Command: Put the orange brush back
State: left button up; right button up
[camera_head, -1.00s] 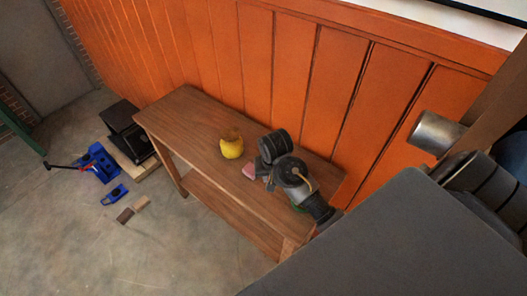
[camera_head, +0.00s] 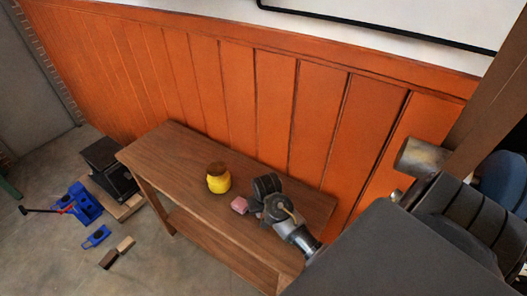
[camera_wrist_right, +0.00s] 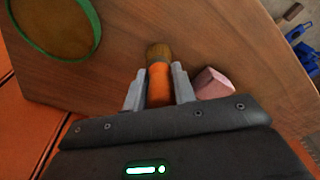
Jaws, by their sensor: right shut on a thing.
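The orange brush (camera_wrist_right: 158,82) shows in the right wrist view, with its brown bristles pointing out ahead of the fingers. My right gripper (camera_wrist_right: 158,88) is shut on its orange part, one grey finger on each side. I cannot tell whether the bristles touch the wooden table. In the head view my right gripper (camera_head: 254,206) is low over the right part of the table, and the brush is hidden there. My left gripper is not in view.
A black press (camera_head: 108,170) and blue tools (camera_head: 84,203) are on the floor. An orange wall (camera_head: 230,90) stands behind.

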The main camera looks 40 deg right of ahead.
jog(key=o, duration=0.5)
jog(key=shift+s, duration=0.15)
jog(key=o, duration=0.5)
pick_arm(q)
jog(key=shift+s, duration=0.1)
